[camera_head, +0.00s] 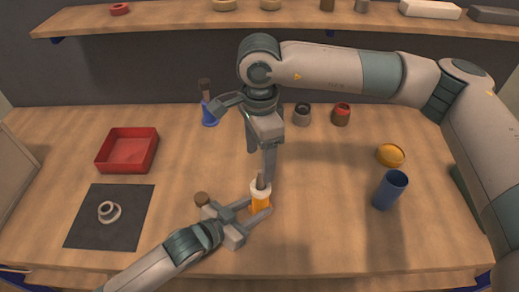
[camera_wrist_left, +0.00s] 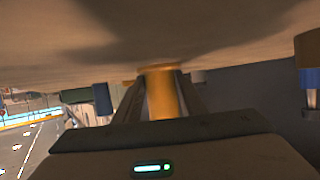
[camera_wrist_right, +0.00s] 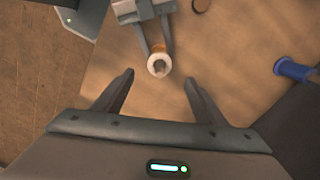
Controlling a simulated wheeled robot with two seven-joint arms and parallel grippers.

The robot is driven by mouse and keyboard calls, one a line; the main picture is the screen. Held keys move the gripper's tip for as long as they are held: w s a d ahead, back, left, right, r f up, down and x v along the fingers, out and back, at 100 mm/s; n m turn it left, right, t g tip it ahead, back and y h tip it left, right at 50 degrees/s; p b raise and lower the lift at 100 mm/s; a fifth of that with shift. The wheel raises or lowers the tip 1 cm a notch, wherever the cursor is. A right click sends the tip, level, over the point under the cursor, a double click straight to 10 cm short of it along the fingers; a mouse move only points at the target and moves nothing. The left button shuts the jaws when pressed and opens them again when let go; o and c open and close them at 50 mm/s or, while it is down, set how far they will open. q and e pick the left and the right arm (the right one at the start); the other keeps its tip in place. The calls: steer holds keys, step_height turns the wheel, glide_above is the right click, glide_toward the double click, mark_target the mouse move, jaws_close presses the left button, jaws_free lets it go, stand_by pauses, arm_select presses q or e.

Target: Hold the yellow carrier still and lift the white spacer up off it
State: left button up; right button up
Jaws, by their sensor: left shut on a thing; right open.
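The yellow carrier (camera_head: 260,203) stands near the front middle of the table, with the white spacer (camera_head: 260,187) around its top. My left gripper (camera_head: 257,210) is shut on the carrier from the side, below the spacer. The left wrist view shows the carrier (camera_wrist_left: 165,95) between its fingers. My right gripper (camera_head: 262,162) points down above the spacer, open and empty. In the right wrist view the spacer (camera_wrist_right: 158,64) is a white ring with something grey in its hole, just beyond the open fingertips (camera_wrist_right: 158,78). The carrier's foot is partly hidden by the left fingers.
A small brown-topped thing (camera_head: 202,198) stands close to my left gripper. A blue-based brush-like tool (camera_head: 208,115) and two small jars stand behind. A blue cup (camera_head: 389,190) and yellow bowl (camera_head: 390,155) are right; a red tray (camera_head: 154,150) and dark mat (camera_head: 83,224) are left.

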mark_target(260, 177)
arm_select(q)
steer(key=shift+f, duration=0.1)
arm_select(e)
step_height(260, 177, down, 10)
steer(key=shift+r, duration=0.1)
stand_by(0.4)
steer(key=c, duration=1.1)
steer(key=shift+r, duration=0.2)
steer(key=shift+r, duration=4.9)
arm_select(q)
steer(key=o, duration=1.1)
steer(key=shift+o, duration=0.4)
